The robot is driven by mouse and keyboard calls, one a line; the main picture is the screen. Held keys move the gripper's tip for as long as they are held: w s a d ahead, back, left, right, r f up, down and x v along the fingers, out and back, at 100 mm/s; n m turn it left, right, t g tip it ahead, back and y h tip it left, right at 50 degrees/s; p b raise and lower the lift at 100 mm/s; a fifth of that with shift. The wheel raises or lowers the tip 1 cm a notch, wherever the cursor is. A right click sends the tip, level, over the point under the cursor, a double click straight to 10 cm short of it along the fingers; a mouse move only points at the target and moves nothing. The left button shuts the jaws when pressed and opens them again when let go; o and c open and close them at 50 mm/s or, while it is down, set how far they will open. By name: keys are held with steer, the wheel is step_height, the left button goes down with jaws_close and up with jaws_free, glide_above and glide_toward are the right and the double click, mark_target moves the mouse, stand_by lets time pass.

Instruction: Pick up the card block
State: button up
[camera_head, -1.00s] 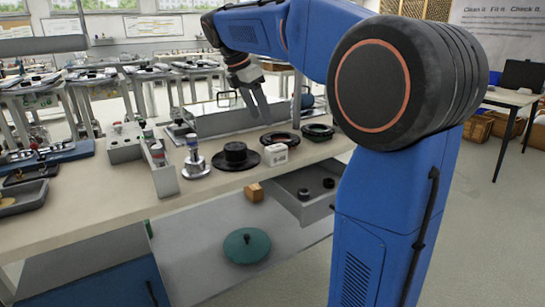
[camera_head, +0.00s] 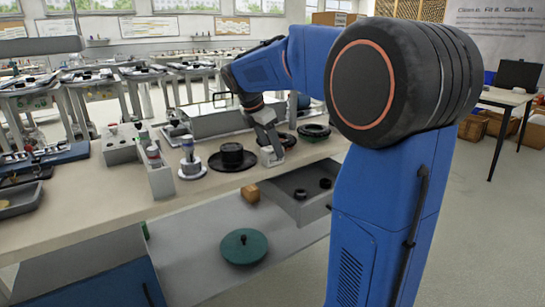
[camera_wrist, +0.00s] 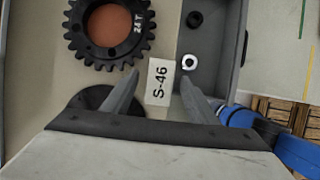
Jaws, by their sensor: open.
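The card block (camera_wrist: 159,88) is a small white block with "S-46" on its face, seen in the wrist view. In the head view the card block (camera_head: 266,158) stands near the bench's front edge, partly hidden by my gripper (camera_head: 272,150). My gripper (camera_wrist: 159,77) is open in the wrist view, with one finger on each side of the block. Small gaps show between the fingers and the block. Whether either finger touches it lower down cannot be told.
A black toothed gear (camera_wrist: 74,48) marked "24T" lies left of the block. An open grey drawer (camera_head: 285,200) with small black rings juts out below the bench edge. A black stepped disc (camera_head: 233,160) and a metal part (camera_head: 190,165) stand to the left.

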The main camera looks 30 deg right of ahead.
steer(key=shift+x, duration=0.85)
steer(key=c, duration=1.2)
steer(key=shift+r, duration=0.1)
